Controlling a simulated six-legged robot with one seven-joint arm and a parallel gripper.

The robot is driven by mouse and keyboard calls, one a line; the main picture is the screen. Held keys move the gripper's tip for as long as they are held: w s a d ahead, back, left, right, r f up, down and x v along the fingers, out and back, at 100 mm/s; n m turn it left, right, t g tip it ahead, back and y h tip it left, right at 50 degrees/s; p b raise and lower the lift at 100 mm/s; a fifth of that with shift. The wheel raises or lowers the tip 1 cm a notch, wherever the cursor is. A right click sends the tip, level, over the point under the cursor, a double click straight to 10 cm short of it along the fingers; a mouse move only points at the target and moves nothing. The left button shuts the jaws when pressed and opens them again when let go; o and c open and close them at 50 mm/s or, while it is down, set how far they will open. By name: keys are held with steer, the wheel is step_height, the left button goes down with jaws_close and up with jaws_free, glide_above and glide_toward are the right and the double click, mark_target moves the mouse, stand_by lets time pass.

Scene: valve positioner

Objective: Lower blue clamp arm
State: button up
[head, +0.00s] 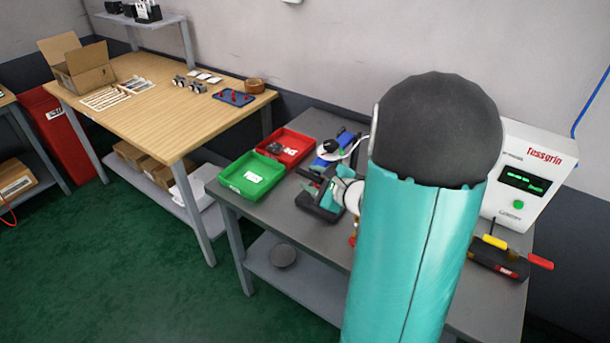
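A blue part (345,138), which looks like the blue clamp arm, shows at the back of the grey bench, left of my arm. It sits by a small device with a black knob and a white round piece. It is too small to tell whether the clamp arm is raised or lowered. My large teal arm link hides much of the bench. Dark and teal parts (322,200) show beside the link, near the green bin, and seem to include my gripper. Its fingers cannot be made out, nor whether it touches anything.
A green bin (236,187) and a red bin (301,140) stand on the left of the grey bench (250,207). A white tester (537,150) with a green display stands at right, with colored-handled tools (497,262) before it. A wooden table (150,120) is at left.

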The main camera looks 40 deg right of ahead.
steer(key=shift+v, duration=6.35)
steer(key=a+r+n+g+y, duration=0.3)
steer(key=a+n+g+y, duration=0.35)
steer(key=a+n, duration=1.15)
steer(key=s+a+r+n+g+h, duration=0.2)
steer(key=s+a+r+n+h, duration=0.3)
steer(key=a+n+h, duration=0.3)
steer(key=shift+s+a+r+g, duration=0.35)
steer(key=shift+s+a, duration=0.15)
steer(key=shift+s, duration=0.3)
